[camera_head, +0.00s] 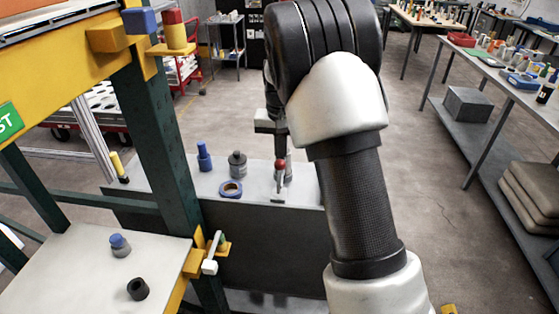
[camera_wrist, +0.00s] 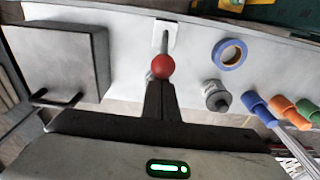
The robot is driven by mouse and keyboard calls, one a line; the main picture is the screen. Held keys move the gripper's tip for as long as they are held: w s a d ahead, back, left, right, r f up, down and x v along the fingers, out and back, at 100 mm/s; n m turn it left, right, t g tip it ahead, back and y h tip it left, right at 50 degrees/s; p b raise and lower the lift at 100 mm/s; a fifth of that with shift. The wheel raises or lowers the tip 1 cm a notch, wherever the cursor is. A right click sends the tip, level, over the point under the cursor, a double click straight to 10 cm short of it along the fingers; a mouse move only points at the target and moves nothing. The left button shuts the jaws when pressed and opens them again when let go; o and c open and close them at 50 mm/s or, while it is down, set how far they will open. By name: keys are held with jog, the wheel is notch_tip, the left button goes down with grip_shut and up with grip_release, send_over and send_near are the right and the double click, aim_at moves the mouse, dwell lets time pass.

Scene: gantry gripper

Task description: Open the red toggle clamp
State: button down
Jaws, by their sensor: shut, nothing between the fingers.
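The red toggle clamp shows as a red ball knob (camera_head: 280,164) on a short metal lever over a pale base plate on the grey bench. In the wrist view the knob (camera_wrist: 162,66) sits near the middle, with the lever and plate just beyond it. My gripper (camera_wrist: 160,84) is shut and empty, its dark fingers side by side. The fingertips line up with the knob and appear right next to it; I cannot tell whether they touch. In the head view my arm hides most of the gripper.
In the wrist view a grey box (camera_wrist: 62,62) stands to the left, and blue, orange and green handles (camera_wrist: 284,107) lie to the right.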

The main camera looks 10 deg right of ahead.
aim_at(279, 166)
jog(key=shift+s+a+f+b, duration=0.15)
jog(key=shift+s+a+b, duration=0.15)
jog(key=shift+s, duration=0.6)
jog(key=shift+s+a+f+b, duration=0.15)
jog(key=shift+s+a+b, duration=0.15)
jog(key=shift+s, duration=0.6)
jog(key=shift+s+a+f+b, duration=0.15)
jog(key=shift+s+a+b, duration=0.15)
jog(key=shift+s, duration=0.6)
jog(key=shift+w+d+r+p, duration=0.1)
jog(key=shift+w+r+p, duration=0.2)
jog(key=shift+r+p, duration=0.35)
jog(key=shift+w+d+r+p, duration=0.1)
jog(key=shift+w+r+p, duration=0.2)
jog(key=shift+r+p, duration=0.25)
notch_tip(279, 166, up, 7)
jog(key=p, duration=0.4)
jog(key=shift+s, duration=0.4)
jog(key=shift+a+f, duration=0.1)
jog(key=s+d+r+n+t+y, duration=0.1)
jog(key=s+r+t, duration=0.1)
jog(key=s+r, duration=0.95)
jog(key=s+d+r+n+t, duration=0.1)
jog(key=s+n+t, duration=0.1)
jog(key=s, duration=1.4)
jog(key=shift+n+h, duration=0.3)
